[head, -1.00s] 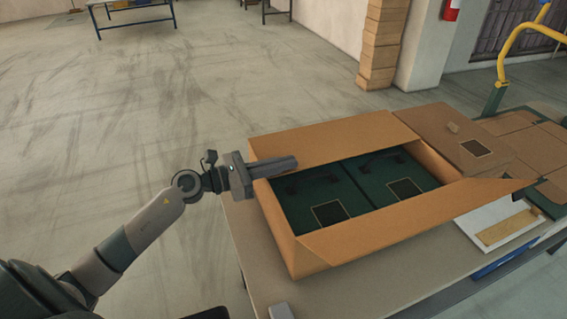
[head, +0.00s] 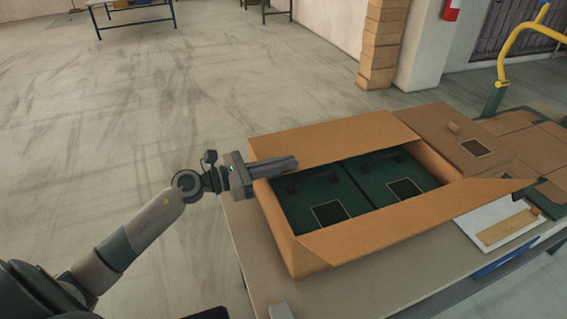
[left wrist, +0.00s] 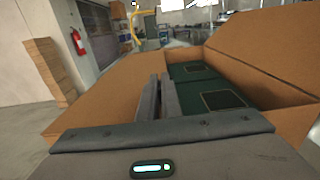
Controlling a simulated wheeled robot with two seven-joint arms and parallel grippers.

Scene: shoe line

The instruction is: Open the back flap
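An open cardboard box (head: 300,245) stands on the table with two green shoe boxes inside, the left one (head: 318,190) and the right one (head: 395,172). Its back flap (head: 340,138) is up and leans outward along the far side; it also shows at left in the left wrist view (left wrist: 105,95). The front flap (head: 410,222) slopes outward toward me. My left gripper (head: 292,163) is at the left end of the box, by the back flap's inner side, its fingers pointing right. The fingers (left wrist: 161,95) look together, with nothing visible between them. My right gripper is not seen.
A closed brown carton (head: 465,140) with a small tan piece on top adjoins the box at right. A white tray (head: 495,222) lies beyond the front flap's right end. A yellow bent rail (head: 510,45) stands far right. Open floor lies behind.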

